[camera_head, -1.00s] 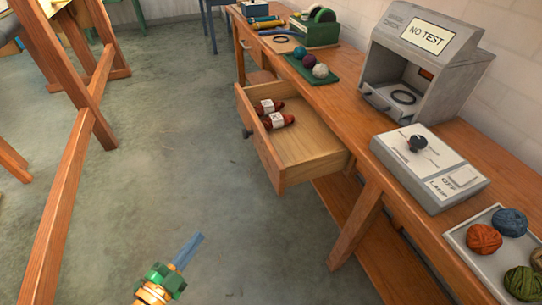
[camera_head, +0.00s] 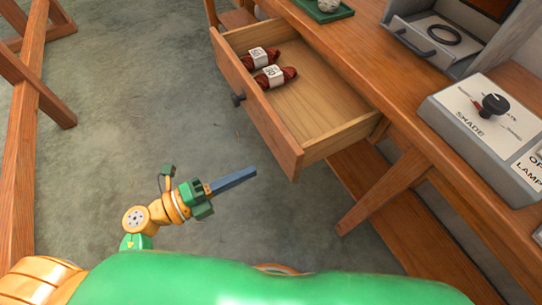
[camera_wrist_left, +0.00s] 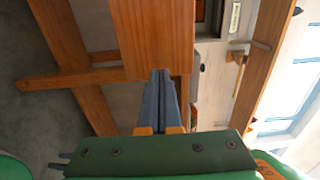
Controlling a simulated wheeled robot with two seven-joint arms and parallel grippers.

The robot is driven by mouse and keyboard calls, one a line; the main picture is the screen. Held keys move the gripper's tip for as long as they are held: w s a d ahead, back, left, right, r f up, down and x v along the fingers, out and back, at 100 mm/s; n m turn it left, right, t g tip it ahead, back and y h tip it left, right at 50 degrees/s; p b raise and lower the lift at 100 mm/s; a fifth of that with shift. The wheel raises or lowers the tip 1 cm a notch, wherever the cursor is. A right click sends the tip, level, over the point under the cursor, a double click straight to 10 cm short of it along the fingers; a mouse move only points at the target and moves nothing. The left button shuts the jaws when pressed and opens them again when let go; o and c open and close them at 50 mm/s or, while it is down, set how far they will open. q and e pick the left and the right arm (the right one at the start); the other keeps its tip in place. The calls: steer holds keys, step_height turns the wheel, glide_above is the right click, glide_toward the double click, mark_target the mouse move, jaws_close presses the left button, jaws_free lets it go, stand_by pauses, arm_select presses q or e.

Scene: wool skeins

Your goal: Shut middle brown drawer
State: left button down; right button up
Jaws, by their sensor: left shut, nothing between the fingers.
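The brown wooden drawer (camera_head: 258,108) stands pulled out from the bench in the head view, with a dark round knob (camera_head: 238,99) on its front. Two dark red skeins with white labels, a far one (camera_head: 262,56) and a near one (camera_head: 274,76), lie inside. My left gripper (camera_head: 251,172) is shut and empty. In the picture it is below and left of the drawer's near front corner, with floor showing between them. The left wrist view shows its closed fingers (camera_wrist_left: 161,98) before a brown wooden panel; I cannot tell if this is the drawer. My right gripper is not in view.
The wooden bench (camera_head: 352,50) carries a grey booth (camera_head: 425,38), a control box with a black knob (camera_head: 490,104) and a green tray (camera_head: 322,16). A slanted bench leg (camera_head: 385,190) stands right of the drawer. Floor left of the drawer is clear.

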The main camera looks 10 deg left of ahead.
mark_target(284, 156)
arm_select(q)
steer(key=x, duration=0.6)
steer(key=shift+w+d, duration=0.2)
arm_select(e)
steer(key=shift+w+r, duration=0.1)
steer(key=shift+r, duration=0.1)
